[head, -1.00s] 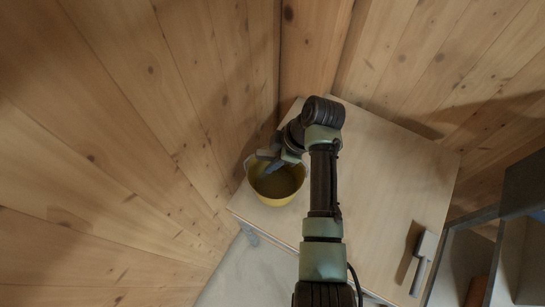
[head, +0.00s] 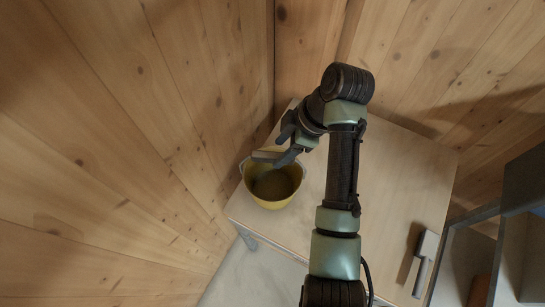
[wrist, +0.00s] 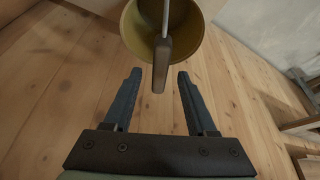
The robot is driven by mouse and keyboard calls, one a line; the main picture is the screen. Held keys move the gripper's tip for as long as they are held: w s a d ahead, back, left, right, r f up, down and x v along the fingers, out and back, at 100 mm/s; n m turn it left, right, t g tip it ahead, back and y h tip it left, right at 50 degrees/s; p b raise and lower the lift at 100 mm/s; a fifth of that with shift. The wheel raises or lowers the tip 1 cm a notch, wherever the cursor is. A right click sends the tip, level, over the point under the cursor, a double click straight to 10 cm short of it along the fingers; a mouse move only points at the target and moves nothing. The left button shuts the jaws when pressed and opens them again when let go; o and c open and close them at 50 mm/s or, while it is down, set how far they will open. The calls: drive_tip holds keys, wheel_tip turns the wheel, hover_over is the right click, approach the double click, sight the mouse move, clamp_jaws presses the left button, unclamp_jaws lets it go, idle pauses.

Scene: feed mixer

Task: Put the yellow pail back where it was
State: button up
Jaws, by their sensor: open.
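The yellow pail (head: 273,202) is upright at the left corner of the pale wooden tabletop in the head view. Its grey handle grip (head: 267,156) shows at the pail's far rim. My gripper (head: 290,142) is open, just above and to the right of the grip. In the wrist view the pail (wrist: 135,38) is at the top, partly cut off by the frame. Its handle grip (wrist: 159,75) reaches between the fingertips of my gripper (wrist: 158,74), with a gap on both sides. The pail's base is hidden in the wrist view.
A grey shelf unit (head: 470,250) stands at the right. Plank walls (head: 130,130) close in the left and back.

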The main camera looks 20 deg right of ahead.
drive_tip(key=p+v, duration=0.1)
drive_tip(key=v, duration=0.3)
drive_tip(key=shift+r+p, duration=0.15)
drive_tip(key=shift+p, duration=0.25)
drive_tip(key=w+a+r+m+t+h, duration=0.15)
drive_tip(key=w+r+t, duration=0.35)
drive_tip(key=r, duration=0.5)
drive_tip(key=w+a+r+m+t+h, duration=0.1)
drive_tip(key=w+a+r+m+t, duration=0.25)
drive_tip(key=r, duration=0.55)
drive_tip(key=w+a+r+m+t+h, duration=0.15)
drive_tip(key=w+r+t, duration=0.35)
drive_tip(key=r, duration=0.5)
drive_tip(key=s+a+r+m+t, duration=0.3)
drive_tip(key=s+r+t, duration=0.3)
drive_tip(key=r, duration=0.7)
drive_tip(key=s+a+r+m+t, duration=0.3)
drive_tip(key=s+r+t, duration=0.3)
drive_tip(key=s+r, duration=0.5)
wheel_tip(320, 180, up, 3)
drive_tip(key=shift+a+r+m, duration=0.1)
drive_tip(key=shift+a+m, duration=0.15)
drive_tip(key=shift+m, duration=0.2)
